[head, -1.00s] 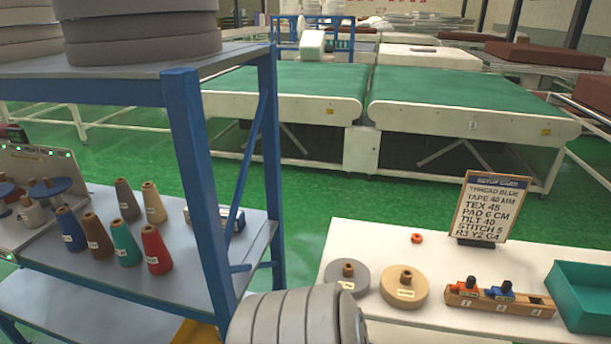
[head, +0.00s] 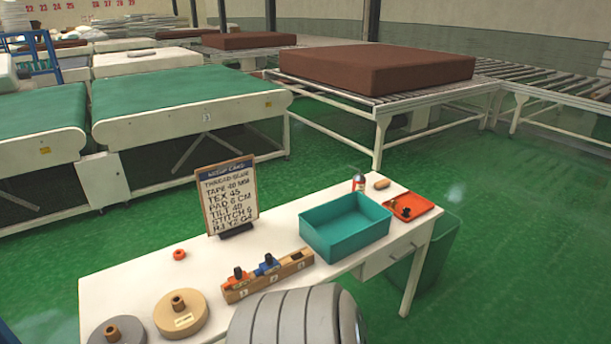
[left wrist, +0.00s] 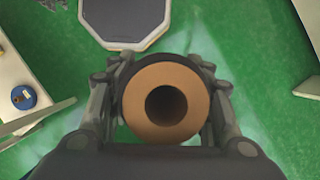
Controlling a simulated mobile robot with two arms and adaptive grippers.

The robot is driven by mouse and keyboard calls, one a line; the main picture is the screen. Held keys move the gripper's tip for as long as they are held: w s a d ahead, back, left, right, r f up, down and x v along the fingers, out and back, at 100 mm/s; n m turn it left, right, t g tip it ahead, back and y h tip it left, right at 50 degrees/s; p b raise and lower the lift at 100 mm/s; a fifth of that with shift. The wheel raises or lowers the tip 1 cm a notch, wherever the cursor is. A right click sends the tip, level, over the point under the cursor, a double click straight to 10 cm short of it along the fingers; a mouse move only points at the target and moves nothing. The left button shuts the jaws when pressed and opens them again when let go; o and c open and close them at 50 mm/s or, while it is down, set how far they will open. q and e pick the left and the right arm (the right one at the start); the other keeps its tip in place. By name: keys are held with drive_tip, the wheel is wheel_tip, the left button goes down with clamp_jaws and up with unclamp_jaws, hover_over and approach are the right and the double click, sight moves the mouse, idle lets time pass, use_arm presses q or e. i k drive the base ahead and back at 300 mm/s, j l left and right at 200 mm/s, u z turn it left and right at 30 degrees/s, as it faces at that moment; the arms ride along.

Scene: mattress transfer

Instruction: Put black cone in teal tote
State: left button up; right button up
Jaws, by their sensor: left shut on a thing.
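The teal tote (head: 352,243) stands on the white table, right of centre in the head view. It is open at the top, and the part of its inside that shows looks empty. In the left wrist view my left gripper (left wrist: 165,108) is shut around a cone (left wrist: 140,98), seen end-on with its brown tube end and dark hole facing the camera. Only a thin dark edge of its body shows, so its colour is hard to tell. The left gripper and its cone are outside the head view. My right gripper is in neither view.
On the white table (head: 130,272) are two spools (head: 182,314), a wooden block with small parts (head: 268,276), a sign (head: 228,198), a red ring (head: 179,254) and an orange tray (head: 408,207) right of the tote. Green floor right of the table is mostly clear.

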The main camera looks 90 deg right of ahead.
sight(345, 225)
drive_tip(key=k+l+z, duration=0.1)
drive_tip(key=l+z, duration=0.3)
drive_tip(key=k+l+z, duration=0.1)
drive_tip(key=z, duration=0.25)
drive_tip(key=l+z, duration=0.8)
drive_tip(key=l, duration=0.55)
drive_tip(key=i+l+z, duration=0.1)
drive_tip(key=l, duration=0.45)
drive_tip(key=i+l, duration=0.1)
drive_tip(key=l, duration=0.4)
drive_tip(key=z, duration=0.05)
